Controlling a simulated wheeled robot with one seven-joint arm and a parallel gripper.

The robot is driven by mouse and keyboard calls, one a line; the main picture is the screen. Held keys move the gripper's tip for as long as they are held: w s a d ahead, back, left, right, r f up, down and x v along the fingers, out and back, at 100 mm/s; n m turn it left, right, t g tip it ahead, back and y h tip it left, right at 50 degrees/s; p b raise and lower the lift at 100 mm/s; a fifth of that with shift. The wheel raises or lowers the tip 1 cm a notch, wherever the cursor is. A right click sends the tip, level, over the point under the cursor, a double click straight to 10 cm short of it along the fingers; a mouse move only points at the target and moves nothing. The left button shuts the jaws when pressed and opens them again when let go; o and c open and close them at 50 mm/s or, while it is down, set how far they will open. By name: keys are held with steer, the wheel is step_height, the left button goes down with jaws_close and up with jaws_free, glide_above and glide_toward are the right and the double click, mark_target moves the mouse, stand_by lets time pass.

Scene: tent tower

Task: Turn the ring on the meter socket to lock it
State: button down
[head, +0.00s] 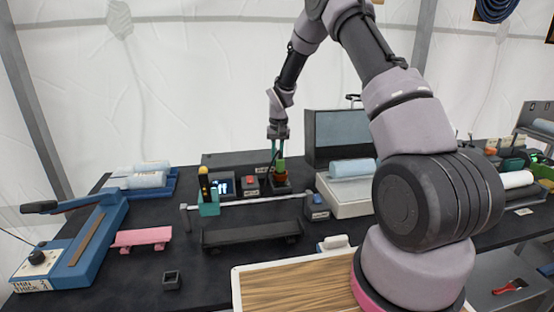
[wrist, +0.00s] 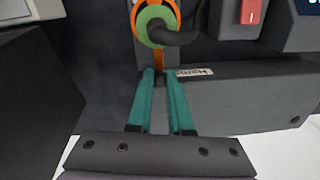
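The meter socket (head: 281,187) is a dark block at the back middle of the table. On it are an orange ring (head: 281,172) and a green plug (head: 280,162). In the wrist view the orange ring (wrist: 138,22) surrounds the green plug (wrist: 151,14), and a thick black cable leaves the plug to the right. An orange strip (wrist: 158,58) runs from the ring toward my gripper (wrist: 160,75). My gripper (head: 277,152) points down just above or behind the plug, its teal fingers apart. The strip's dark end shows near the fingertips; I cannot tell whether they touch it.
A box with a red switch (head: 250,182) and a small lit display (head: 223,185) stand left of the socket. A grey scale (head: 345,203) with a blue roll (head: 352,168) stands right. A dark box with a white label (wrist: 195,73) lies beside the fingers.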

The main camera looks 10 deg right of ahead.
stand_by(0.3)
steer(key=a+n, duration=0.1)
steer(key=n, duration=0.1)
steer(key=a+n, duration=0.1)
steer(key=n, duration=0.1)
steer(key=shift+s+a, duration=0.1)
steer(key=shift+s, duration=0.1)
steer(key=a+n, duration=0.1)
steer(key=n, duration=0.1)
steer(key=s+a+n, duration=0.1)
steer(key=n, duration=0.1)
steer(key=shift+s+n, duration=0.2)
steer(key=shift+n, duration=0.2)
steer(key=s+n, duration=0.1)
steer(key=n, duration=0.1)
steer(key=s+a+n, duration=0.1)
steer(key=n, duration=0.1)
steer(key=shift+a+n+g, duration=0.2)
steer(key=shift+n+g, duration=0.1)
steer(key=shift+s+a+n, duration=0.15)
steer(key=shift+s+n, duration=0.45)
steer(key=shift+n, duration=0.55)
steer(key=shift+s+a+n, duration=0.1)
steer(key=shift+s+n, duration=0.45)
steer(key=shift+n, duration=0.6)
steer(key=c, duration=1.1)
jaws_free()
